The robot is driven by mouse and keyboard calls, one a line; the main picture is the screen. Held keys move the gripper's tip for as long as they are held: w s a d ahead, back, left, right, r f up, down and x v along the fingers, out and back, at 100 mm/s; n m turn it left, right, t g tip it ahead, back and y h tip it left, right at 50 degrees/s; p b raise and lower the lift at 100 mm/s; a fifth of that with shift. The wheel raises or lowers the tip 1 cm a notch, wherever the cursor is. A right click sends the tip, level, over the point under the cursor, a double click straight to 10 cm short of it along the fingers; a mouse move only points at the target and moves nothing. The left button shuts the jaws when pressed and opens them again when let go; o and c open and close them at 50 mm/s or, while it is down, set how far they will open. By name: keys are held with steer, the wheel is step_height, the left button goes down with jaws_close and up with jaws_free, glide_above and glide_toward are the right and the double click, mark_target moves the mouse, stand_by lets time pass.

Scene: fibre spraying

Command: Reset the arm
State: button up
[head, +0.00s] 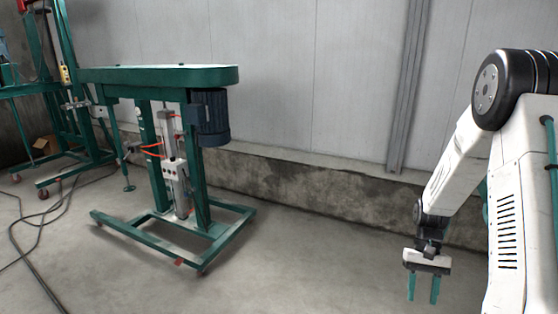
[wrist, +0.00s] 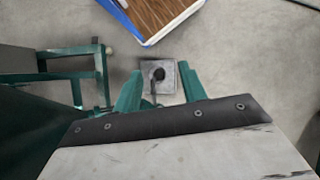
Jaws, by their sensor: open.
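My gripper (head: 423,289) hangs at the lower right of the head view, with its two teal fingers pointing down and apart. Nothing is between the fingers there, and the floor shows below them. My white arm comes down to it from the black joint at the right edge. In the wrist view my gripper (wrist: 160,88) also shows open, its teal fingers on either side of a small grey square plate (wrist: 150,64) with a dark round spot. I cannot tell how far below the fingers that plate lies.
A green wheeled machine (head: 160,76) stands left of centre, with another green frame (head: 75,100) behind it at far left. Black cables (head: 40,240) lie on the left floor. A low concrete ledge (head: 300,185) runs along the wall. A brown, blue-edged board (wrist: 155,15) shows in the wrist view.

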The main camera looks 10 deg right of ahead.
steer(key=s+a+r+n+t+h, duration=0.1)
steer(key=s+a+r+t, duration=0.1)
steer(key=s+a+r, duration=0.4)
steer(key=s+a+r+n+t, duration=0.2)
steer(key=s+a+r, duration=0.4)
steer(key=r, duration=0.6)
steer(key=s+a+r+n+t+h, duration=0.1)
steer(key=s+a+r+n+t, duration=0.1)
steer(key=s+a+r, duration=0.4)
step_height(320, 180, up, 4)
steer(key=shift+s+a+t+h, duration=0.35)
steer(key=shift+a+t, duration=0.15)
steer(key=shift+a, duration=0.2)
